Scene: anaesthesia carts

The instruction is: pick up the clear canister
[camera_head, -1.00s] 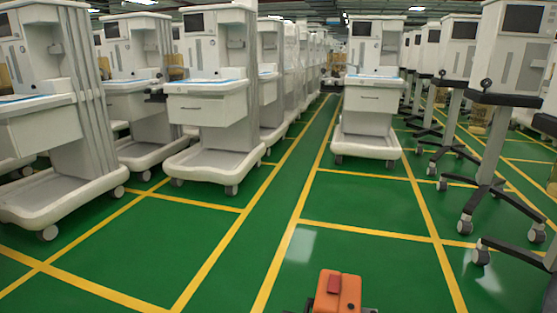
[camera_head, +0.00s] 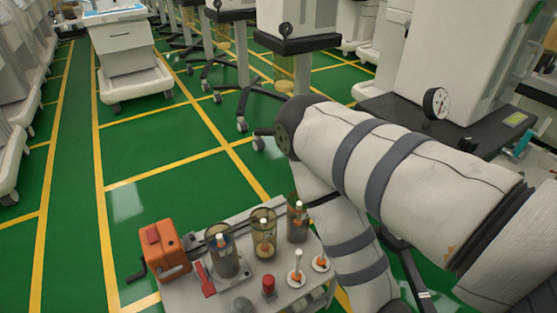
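A small grey cart (camera_head: 190,293) stands low in front of me with several see-through canisters on top. The front-left canister (camera_head: 222,262) looks grey and smoky. The middle canister (camera_head: 264,240) is clear with a brownish tint and a white stem inside. The back-right canister (camera_head: 297,226) looks darker. I cannot tell which one is meant. My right arm comes in from the right, bends at the elbow and runs down beside the cart, covering its right side. Its gripper does not show. My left arm and gripper are out of view.
An orange box with a crank (camera_head: 165,250) sits at the cart's left end. A red handle (camera_head: 205,279) and white-stemmed fittings (camera_head: 297,270) lie near the canisters. A machine with a round gauge (camera_head: 436,103) stands right. Green floor is clear to the left.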

